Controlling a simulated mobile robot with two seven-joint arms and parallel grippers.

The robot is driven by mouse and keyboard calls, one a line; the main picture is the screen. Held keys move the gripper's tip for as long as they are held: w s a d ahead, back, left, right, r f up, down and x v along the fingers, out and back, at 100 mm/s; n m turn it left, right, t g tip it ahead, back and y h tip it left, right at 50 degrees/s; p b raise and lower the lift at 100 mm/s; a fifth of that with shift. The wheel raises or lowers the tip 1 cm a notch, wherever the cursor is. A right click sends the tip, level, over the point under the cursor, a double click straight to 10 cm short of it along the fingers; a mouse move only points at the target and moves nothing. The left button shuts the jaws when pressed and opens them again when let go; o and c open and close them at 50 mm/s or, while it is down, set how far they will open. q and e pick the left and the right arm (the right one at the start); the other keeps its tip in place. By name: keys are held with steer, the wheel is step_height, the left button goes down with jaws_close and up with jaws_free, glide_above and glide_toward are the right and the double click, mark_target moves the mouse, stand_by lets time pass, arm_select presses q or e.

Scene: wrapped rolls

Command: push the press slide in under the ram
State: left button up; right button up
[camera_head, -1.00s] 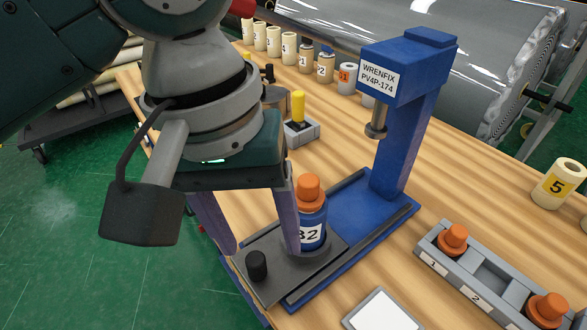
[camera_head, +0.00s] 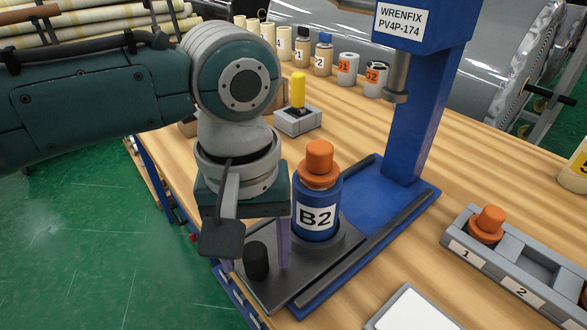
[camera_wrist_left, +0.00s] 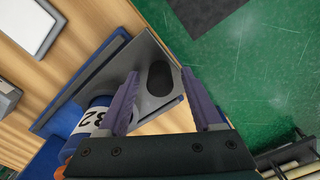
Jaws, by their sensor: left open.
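The press slide (camera_head: 285,287) is a dark grey plate pulled out toward the front end of the blue press base (camera_head: 362,192). A blue bottle marked B2 (camera_head: 317,215) with an orange cap stands upright in its round seat, clear of the ram (camera_head: 397,78). A black knob (camera_head: 256,262) rises from the slide's outer end. My left gripper (camera_head: 254,250) is open, its purple fingers on either side of the knob. The wrist view shows the knob (camera_wrist_left: 160,77) between the fingertips (camera_wrist_left: 160,88); I cannot tell whether they touch it. My right gripper is out of view.
A grey rack (camera_head: 520,262) with orange-capped items stands at right, near a white-topped tray (camera_head: 415,310). A yellow-handled block (camera_head: 297,120) and numbered containers stand behind. The table's left edge drops to green floor (camera_head: 80,230).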

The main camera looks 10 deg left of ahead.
arm_select(q)
steer(key=shift+f, duration=0.3)
jaws_close()
stand_by(0.4)
steer(key=shift+r, duration=0.1)
stand_by(0.8)
